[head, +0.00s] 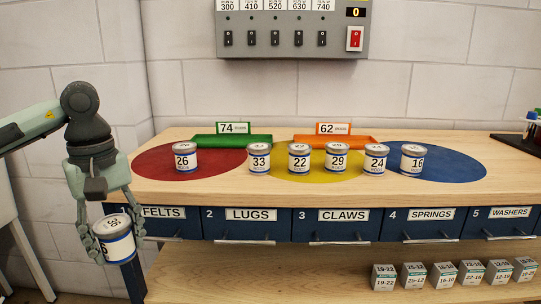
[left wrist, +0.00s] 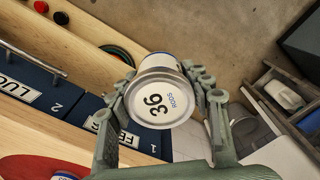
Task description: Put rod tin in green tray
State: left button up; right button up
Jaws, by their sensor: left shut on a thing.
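A white tin with a blue band, the rod tin (head: 115,240), is held in my left gripper (head: 113,243). Its lid reads "36 RODS" in the left wrist view (left wrist: 156,101), where both fingers (left wrist: 165,98) close around its sides. It hangs tilted in front of the bench's left end, off the benchtop. The green tray (head: 215,140) lies at the back of the bench behind the red area, with a sign reading 74. My right gripper is not in view.
Tins marked 26 (head: 185,160), 33 (head: 259,160) and several more stand on the benchtop between its front edge and the trays. An orange tray (head: 365,138) with a sign reading 62 lies at the back. Labelled drawers (head: 251,228) are below, and small boxes (head: 415,278) are on the lower shelf.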

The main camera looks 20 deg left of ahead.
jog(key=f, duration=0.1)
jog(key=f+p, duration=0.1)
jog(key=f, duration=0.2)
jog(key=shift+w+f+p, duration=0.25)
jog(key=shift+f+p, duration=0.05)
jog(key=shift+p, duration=0.05)
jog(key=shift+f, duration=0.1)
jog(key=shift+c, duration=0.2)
pick_arm(q)
jog(key=w+d+f+m, duration=0.3)
jog(key=d+m, duration=0.1)
jog(key=d, duration=0.2)
jog(key=w+d+f+m, duration=0.3)
jog(key=d+f+m, duration=0.1)
jog(key=d, duration=0.3)
jog(key=w+d+f+m, duration=0.3)
jog(key=d+m, duration=0.1)
jog(key=d, duration=0.3)
jog(key=shift+w+d+f+m, duration=0.2)
jog(key=shift+w+f+m, duration=0.1)
jog(key=shift+w+f, duration=0.1)
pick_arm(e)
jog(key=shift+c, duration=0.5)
pick_arm(q)
jog(key=shift+a, duration=0.1)
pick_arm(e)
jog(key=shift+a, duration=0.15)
